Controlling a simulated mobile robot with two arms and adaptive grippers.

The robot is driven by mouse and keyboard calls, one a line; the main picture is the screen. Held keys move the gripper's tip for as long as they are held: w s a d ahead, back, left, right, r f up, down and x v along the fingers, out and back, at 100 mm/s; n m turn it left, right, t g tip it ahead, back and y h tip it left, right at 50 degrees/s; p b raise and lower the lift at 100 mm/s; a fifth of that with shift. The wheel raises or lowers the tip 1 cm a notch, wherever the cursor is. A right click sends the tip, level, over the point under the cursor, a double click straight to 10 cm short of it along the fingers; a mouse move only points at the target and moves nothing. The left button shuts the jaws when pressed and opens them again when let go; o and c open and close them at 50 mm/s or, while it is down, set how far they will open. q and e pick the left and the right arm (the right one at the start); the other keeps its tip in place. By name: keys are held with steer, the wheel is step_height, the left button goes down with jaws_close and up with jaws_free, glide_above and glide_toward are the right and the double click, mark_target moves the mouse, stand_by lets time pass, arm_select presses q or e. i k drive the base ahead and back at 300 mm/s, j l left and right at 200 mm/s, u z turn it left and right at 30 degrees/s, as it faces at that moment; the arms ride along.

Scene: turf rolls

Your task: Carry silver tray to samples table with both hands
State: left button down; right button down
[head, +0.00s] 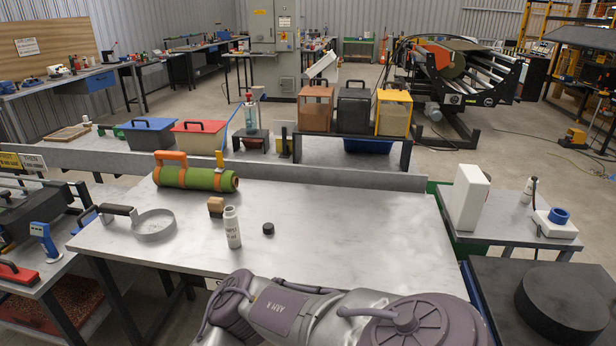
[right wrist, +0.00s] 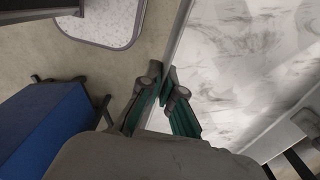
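No separate silver tray can be made out in the head view. A silver metal-topped table (head: 340,225) fills the middle of it; whether this is the samples table I cannot tell. In the right wrist view a pale, streaked silver surface (right wrist: 255,65) lies at the right with a straight edge; I cannot tell whether it is a tray or a tabletop. My right gripper (right wrist: 161,80) has its green-padded fingers at this edge, tips close together. Whether they grip it is unclear. My left gripper is not in view. An arm of mine crosses the bottom of the head view.
On the table are a green roll (head: 195,178), a round pan (head: 154,226), a wooden block (head: 216,206), a white bottle (head: 232,228) and a black cap (head: 268,229). A side table (head: 510,233) holds a white box (head: 468,198). A blue box (right wrist: 45,130) shows in the wrist view.

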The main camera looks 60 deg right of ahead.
mark_target(364, 248)
steer(key=z, duration=1.45)
